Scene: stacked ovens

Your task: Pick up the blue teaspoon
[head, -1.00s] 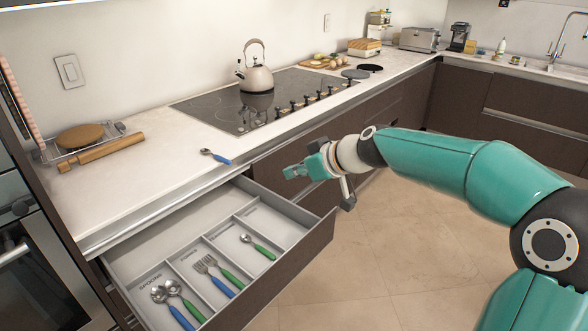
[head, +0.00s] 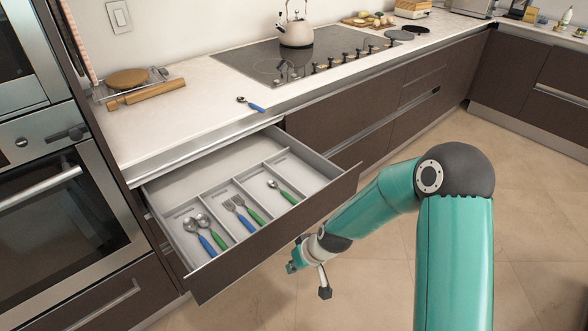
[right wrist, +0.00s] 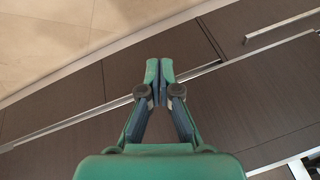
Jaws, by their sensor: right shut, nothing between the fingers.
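The blue teaspoon (head: 251,104) has a metal bowl and a blue handle. In the head view it lies on the white counter near the front edge, between the open drawer and the cooktop. My right gripper (head: 292,267) is in front of the drawer and below its level, well apart from the teaspoon. In the right wrist view the right gripper (right wrist: 159,72) is shut and empty, facing dark cabinet fronts. The teaspoon is not in the right wrist view. My left gripper is not in view.
The open drawer (head: 330,183) has compartments with blue-handled and green-handled spoons and forks, and a small green-handled spoon. A cooktop (head: 262,62) with a kettle (head: 296,32) lies behind the teaspoon. A rolling pin (head: 146,94) lies at left. An oven (head: 45,215) stands left.

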